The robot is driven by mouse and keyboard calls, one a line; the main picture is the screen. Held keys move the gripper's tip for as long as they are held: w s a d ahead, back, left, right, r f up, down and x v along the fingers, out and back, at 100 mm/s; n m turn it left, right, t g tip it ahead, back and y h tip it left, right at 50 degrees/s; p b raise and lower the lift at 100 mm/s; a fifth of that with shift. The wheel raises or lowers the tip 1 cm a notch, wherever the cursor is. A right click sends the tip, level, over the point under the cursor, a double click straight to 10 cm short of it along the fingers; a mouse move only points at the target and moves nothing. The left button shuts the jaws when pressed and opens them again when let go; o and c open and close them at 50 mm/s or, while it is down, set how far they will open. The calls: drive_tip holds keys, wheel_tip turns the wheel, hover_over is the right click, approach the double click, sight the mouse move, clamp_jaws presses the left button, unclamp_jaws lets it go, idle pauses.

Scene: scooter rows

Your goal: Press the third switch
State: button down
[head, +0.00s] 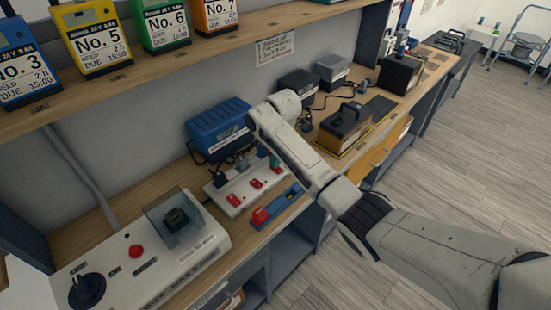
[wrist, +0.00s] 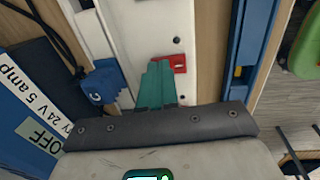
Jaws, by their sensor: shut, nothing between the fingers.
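A white power strip (head: 243,191) lies on the bench, with a row of red switches on top. In the head view, red switches show at the near end (head: 233,199) and at the middle (head: 256,184); another shows close to my gripper (head: 274,162). In the wrist view, my gripper (wrist: 160,66) has its green fingers together and empty. Its tips are over the white strip (wrist: 150,35), right beside a red switch (wrist: 179,64), partly covering it. I cannot tell whether they touch it. My arm hides the strip's far end.
A blue plug (wrist: 103,84) sits in the strip beside my fingers. A blue charger box (head: 217,130) stands behind the strip. A blue tray with a red part (head: 277,206) lies in front. A grey control box (head: 145,255) stands at left.

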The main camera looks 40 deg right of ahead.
drive_tip(key=shift+f, duration=0.25)
drive_tip(key=shift+s+p, duration=0.2)
drive_tip(key=shift+p, duration=0.1)
drive_tip(key=shift+s+p, duration=0.6)
drive_tip(key=shift+p, duration=0.1)
drive_tip(key=shift+r, duration=0.1)
